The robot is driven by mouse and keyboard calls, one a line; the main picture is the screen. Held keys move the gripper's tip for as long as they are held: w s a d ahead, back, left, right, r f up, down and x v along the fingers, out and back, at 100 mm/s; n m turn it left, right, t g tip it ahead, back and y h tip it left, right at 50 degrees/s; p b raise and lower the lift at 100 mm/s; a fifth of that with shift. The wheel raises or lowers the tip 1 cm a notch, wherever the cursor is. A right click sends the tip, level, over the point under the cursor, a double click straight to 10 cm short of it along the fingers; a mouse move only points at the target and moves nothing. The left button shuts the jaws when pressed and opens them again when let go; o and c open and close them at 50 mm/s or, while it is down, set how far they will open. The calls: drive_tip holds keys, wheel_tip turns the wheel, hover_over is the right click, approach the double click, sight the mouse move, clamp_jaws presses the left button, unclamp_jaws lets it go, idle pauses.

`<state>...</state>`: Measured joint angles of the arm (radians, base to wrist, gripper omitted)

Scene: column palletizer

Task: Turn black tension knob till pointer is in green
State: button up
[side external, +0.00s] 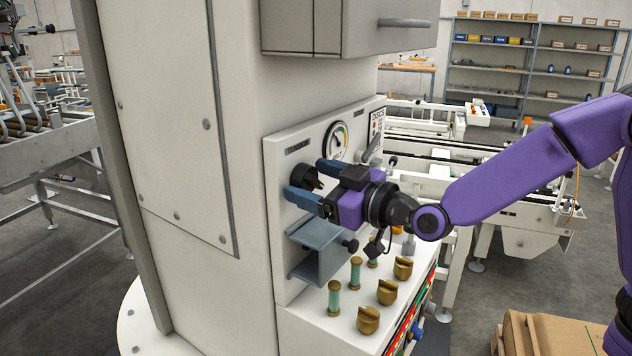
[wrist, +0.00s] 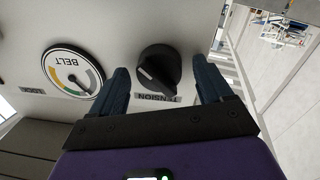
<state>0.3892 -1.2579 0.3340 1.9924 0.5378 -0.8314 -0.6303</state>
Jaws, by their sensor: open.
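The black tension knob (wrist: 158,68) is on the white panel above the upside-down TENSION label in the wrist view. A short white mark shows on its lower left. In the side external view the knob (side external: 305,174) is partly covered by my gripper. My gripper (wrist: 161,70) is open, its two blue fingers on either side of the knob, with visible gaps in the wrist view. My gripper (side external: 305,181) also shows at the panel in the side external view.
A blue-grey bracket (side external: 316,248) juts from the panel below my gripper. Several brass knobs (side external: 387,292) and green-and-brass posts (side external: 334,298) stand on the ledge below. A grey box (side external: 350,28) overhangs the panel. A lever (side external: 372,148) sits right of the gauge.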

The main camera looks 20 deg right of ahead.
drive_tip(key=c, duration=1)
drive_tip(key=shift+c, duration=0.2)
drive_tip(key=shift+m, duration=0.3)
drive_tip(key=shift+r+m, duration=0.1)
drive_tip(key=shift+m, duration=2.5)
drive_tip(key=o, duration=1)
drive_tip(key=shift+o, duration=0.2)
drive_tip(key=shift+d, duration=0.1)
drive_tip(key=v, duration=1.7)
drive_tip(key=shift+r, duration=0.2)
